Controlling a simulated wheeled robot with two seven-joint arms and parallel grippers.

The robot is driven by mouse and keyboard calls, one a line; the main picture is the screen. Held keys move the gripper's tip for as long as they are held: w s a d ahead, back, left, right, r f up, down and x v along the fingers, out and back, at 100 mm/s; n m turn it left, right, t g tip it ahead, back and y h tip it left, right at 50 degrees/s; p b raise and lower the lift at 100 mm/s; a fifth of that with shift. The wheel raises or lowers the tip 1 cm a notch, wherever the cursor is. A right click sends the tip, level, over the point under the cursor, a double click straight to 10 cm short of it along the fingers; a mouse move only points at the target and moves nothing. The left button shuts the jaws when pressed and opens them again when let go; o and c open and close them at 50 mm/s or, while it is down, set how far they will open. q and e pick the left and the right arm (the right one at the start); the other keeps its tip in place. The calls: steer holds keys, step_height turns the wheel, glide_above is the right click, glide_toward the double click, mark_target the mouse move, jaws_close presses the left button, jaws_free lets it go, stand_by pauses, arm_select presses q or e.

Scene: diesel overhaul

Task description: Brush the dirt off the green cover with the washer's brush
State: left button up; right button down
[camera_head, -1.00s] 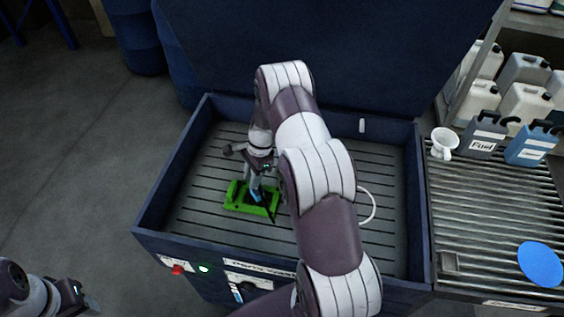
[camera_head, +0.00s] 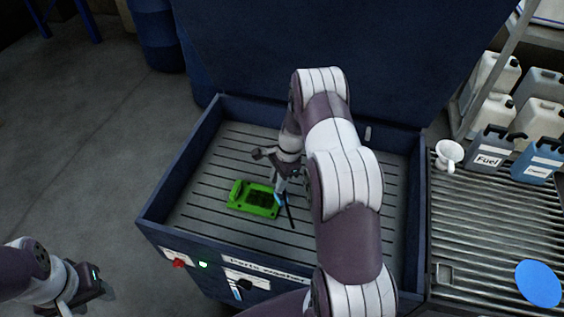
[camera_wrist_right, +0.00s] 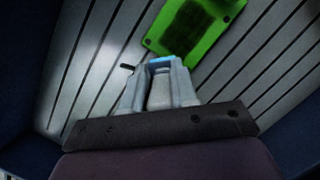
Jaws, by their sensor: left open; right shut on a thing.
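The green cover (camera_head: 256,200) lies on the slatted floor of the blue parts washer (camera_head: 166,196). A dark patch shows on its middle, also in the right wrist view (camera_wrist_right: 192,22). My right gripper (camera_head: 281,186) is shut on the brush (camera_wrist_right: 160,61), of which a blue part shows between the fingers and a dark thin part shows beside them. The gripper is at the right edge of the cover; whether the brush touches it I cannot tell. My left gripper (camera_head: 92,284) is open and empty, outside the washer at the lower left.
The washer's raised lid stands behind. A ribbed bench (camera_head: 480,220) on the right bears a white mug-like funnel (camera_head: 448,155), a fuel can (camera_head: 489,150), a blue can (camera_head: 538,160) and a blue disc (camera_head: 538,283). The slatted floor left of the cover is clear.

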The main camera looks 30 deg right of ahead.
steer(key=shift+w+a+r+p, duration=0.1)
steer(key=shift+r+p, duration=0.2)
steer(key=shift+r, duration=0.2)
steer(key=shift+w+a+r+p, duration=0.1)
steer(key=shift+r+p, duration=0.15)
steer(key=shift+r, duration=0.25)
step_height(320, 180, up, 4)
steer(key=p, duration=0.2)
steer(key=shift+s+f+p, duration=0.1)
steer(key=shift+f+p, duration=0.1)
steer(key=shift+p, duration=0.2)
steer(key=shift+d, duration=0.1)
